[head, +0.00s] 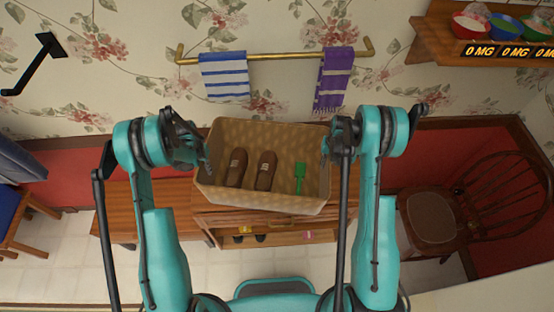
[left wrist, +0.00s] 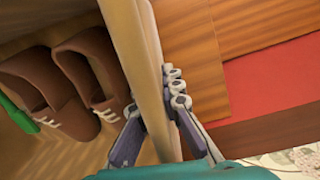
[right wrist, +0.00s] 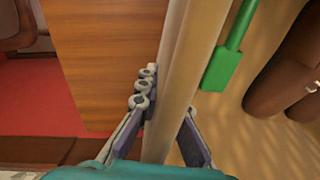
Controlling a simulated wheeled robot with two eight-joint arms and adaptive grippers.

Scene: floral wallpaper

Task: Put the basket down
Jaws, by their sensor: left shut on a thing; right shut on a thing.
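The tan basket (head: 270,200) is in the middle of the head view, with a pair of brown shoes (head: 236,168) and a green shovel-like tool (head: 300,176) inside. My left gripper (head: 205,165) is shut on its left wall; in the left wrist view the fingers (left wrist: 155,115) straddle the basket rim (left wrist: 140,50). My right gripper (head: 327,150) is shut on its right wall; in the right wrist view the fingers (right wrist: 170,115) straddle the rim (right wrist: 190,60). The basket is over a wooden bench or cabinet; I cannot tell whether it touches it.
The wooden surface (head: 150,215) extends to the left with bare room. An open lower compartment (head: 275,237) with small items shows below the basket. A wooden chair (head: 435,215) stands right, a blue-seated chair (head: 15,190) left. A towel rail (head: 285,56) is on the wall behind.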

